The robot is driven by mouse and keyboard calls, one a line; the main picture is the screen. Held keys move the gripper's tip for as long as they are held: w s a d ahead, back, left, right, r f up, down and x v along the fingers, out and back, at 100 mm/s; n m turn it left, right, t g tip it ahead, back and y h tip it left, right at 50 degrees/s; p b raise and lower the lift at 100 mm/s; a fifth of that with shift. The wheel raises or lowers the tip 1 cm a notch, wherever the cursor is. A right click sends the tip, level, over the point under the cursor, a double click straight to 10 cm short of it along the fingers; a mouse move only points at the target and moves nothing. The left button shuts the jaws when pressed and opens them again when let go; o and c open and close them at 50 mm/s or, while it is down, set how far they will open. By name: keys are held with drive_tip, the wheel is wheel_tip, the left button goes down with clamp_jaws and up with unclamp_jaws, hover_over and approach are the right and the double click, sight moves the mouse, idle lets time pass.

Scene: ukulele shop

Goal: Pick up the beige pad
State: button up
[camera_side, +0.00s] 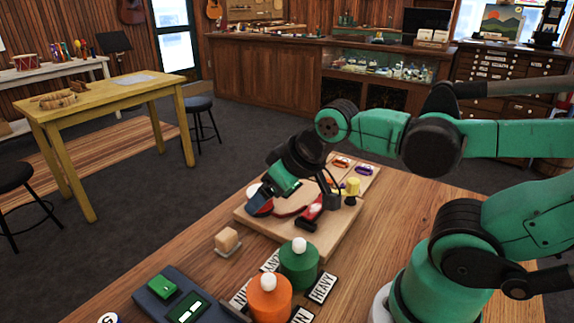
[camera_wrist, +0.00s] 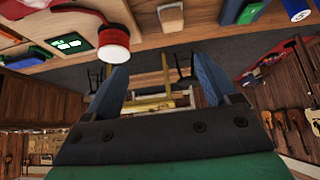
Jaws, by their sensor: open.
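A small beige block (camera_side: 228,238), which looks like the beige pad, sits on a thin pale base on the table, left of the wooden board. In the wrist view the beige block (camera_wrist: 170,17) shows at the top, beyond the fingertips. My gripper (camera_side: 260,205) is above the left part of the wooden board, behind and to the right of the block, and apart from it. In the wrist view my gripper (camera_wrist: 160,65) has its two blue fingers spread, with nothing held between them.
The wooden board (camera_side: 335,243) carries a red tool (camera_side: 309,216) and a yellow knob (camera_side: 353,186). Green (camera_side: 299,265) and orange (camera_side: 269,298) cylinders with white knobs stand in front of it. A dark scale-like device (camera_side: 160,312) lies front left.

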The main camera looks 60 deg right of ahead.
drive_tip(key=shift+o, duration=0.5)
drive_tip(key=g, duration=0.7)
hover_over(226, 234)
wheel_tip(226, 234, down, 7)
drive_tip(key=shift+d+f, duration=0.1)
drive_tip(key=shift+w+f, duration=0.1)
drive_tip(key=shift+f, duration=3)
